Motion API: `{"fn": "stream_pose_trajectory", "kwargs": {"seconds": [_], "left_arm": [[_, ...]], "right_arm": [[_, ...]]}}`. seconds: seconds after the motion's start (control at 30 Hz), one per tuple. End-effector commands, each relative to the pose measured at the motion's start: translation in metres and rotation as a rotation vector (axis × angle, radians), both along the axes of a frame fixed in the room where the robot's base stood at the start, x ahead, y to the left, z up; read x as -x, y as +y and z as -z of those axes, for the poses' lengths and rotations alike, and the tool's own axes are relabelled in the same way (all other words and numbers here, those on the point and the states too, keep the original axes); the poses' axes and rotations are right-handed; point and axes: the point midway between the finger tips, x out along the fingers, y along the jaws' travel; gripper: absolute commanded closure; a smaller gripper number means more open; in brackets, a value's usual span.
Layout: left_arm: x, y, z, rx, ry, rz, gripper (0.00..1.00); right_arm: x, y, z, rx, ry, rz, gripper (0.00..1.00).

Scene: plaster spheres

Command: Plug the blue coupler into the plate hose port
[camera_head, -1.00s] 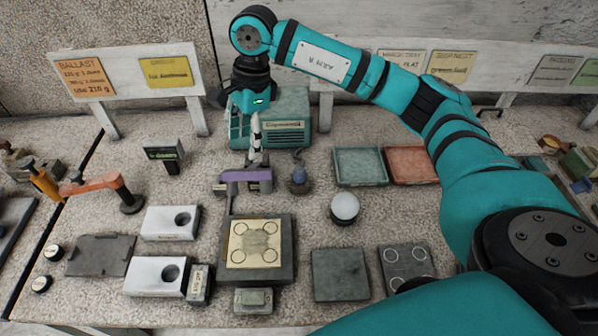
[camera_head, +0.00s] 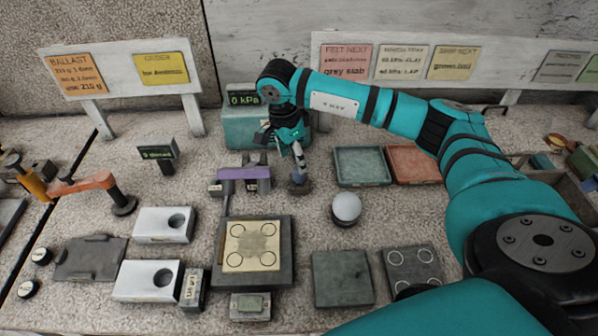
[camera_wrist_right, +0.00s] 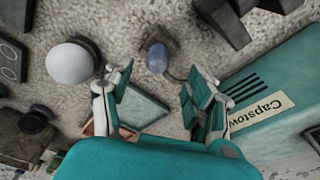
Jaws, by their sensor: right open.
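The small blue coupler (camera_head: 299,186) stands on a dark base on the bench, right of a purple bracket (camera_head: 240,174). In the wrist view the coupler (camera_wrist_right: 157,58) lies ahead between the spread fingers, with a thin dark hose running from it towards the teal box. My right gripper (camera_head: 299,170) is open, pointing down just above the coupler; I cannot tell if it touches. It also shows open and empty in the wrist view (camera_wrist_right: 157,85). A tan plate (camera_head: 237,256) sits on a dark block at the front; I cannot make out its hose port. My left gripper is not in view.
The teal pump box (camera_head: 240,128), its display reading 0 kPa, stands behind the coupler. A white sphere (camera_head: 346,206) on a dark base is to the front right. A teal tray (camera_head: 361,165) and a red tray (camera_head: 412,164) lie to the right.

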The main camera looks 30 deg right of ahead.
Motion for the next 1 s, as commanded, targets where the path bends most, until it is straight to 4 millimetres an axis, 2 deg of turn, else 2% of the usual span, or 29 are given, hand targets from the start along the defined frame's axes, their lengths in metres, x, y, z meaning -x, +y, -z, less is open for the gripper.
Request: {"fn": "stream_pose_trajectory", "kwargs": {"seconds": [0.17,0.33,0.5,0.77,1.0], "left_arm": [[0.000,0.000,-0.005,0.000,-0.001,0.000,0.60],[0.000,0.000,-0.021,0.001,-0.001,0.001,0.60],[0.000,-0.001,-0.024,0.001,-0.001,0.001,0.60],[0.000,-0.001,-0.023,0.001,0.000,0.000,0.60],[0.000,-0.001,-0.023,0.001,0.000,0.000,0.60]], "right_arm": [[0.001,-0.002,0.010,0.001,0.001,0.000,0.43],[0.004,-0.008,0.032,0.000,0.004,0.001,0.43],[0.004,-0.011,0.054,-0.001,0.001,0.001,0.43],[0.003,-0.011,0.058,-0.002,-0.002,0.000,0.43],[0.003,-0.011,0.057,-0.002,-0.002,0.000,0.73]]}}
